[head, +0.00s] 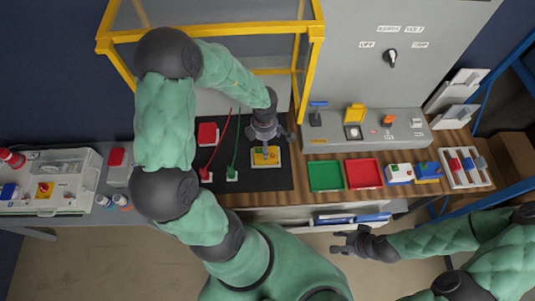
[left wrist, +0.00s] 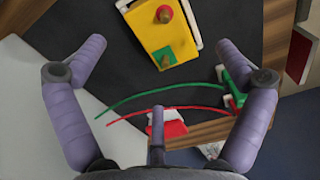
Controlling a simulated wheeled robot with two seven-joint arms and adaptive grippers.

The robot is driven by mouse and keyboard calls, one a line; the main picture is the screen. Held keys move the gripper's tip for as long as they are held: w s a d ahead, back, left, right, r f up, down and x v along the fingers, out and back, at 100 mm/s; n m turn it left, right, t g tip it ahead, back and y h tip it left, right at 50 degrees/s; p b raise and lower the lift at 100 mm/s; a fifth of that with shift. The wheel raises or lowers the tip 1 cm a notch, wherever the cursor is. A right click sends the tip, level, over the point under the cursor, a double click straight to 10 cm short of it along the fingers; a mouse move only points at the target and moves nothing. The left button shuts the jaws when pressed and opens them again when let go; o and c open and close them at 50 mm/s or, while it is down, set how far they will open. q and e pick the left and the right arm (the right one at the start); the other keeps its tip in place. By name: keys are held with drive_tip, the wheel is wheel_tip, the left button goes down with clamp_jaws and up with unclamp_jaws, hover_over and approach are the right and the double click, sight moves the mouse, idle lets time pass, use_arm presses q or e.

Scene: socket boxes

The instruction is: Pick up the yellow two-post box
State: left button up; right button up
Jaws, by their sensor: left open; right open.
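The yellow two-post box (head: 270,160) lies on the black mat (head: 280,182), near its right edge. In the left wrist view the box (left wrist: 150,38) shows a yellow face with two small posts and a white edge. My right gripper (head: 345,241) is open and empty in front of the table.
Red and green cables with plugs (head: 232,174) and a red box (head: 208,133) lie on the mat left of the yellow box. A green tray (head: 325,176) and a red tray (head: 364,173) sit to the right. A yellow frame (head: 315,70) stands behind.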

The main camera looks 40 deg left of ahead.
use_arm(q)
wheel_tip(320, 180, down, 3)
drive_tip(key=shift+w+r+b, duration=0.15)
drive_tip(key=shift+r+b, duration=0.05)
drive_tip(key=shift+b, duration=0.15)
drive_tip(key=shift+w+f+b, duration=0.1)
drive_tip(key=shift+f+b, duration=1.25)
drive_tip(key=shift+f, duration=1.25)
drive_tip(key=c, duration=1)
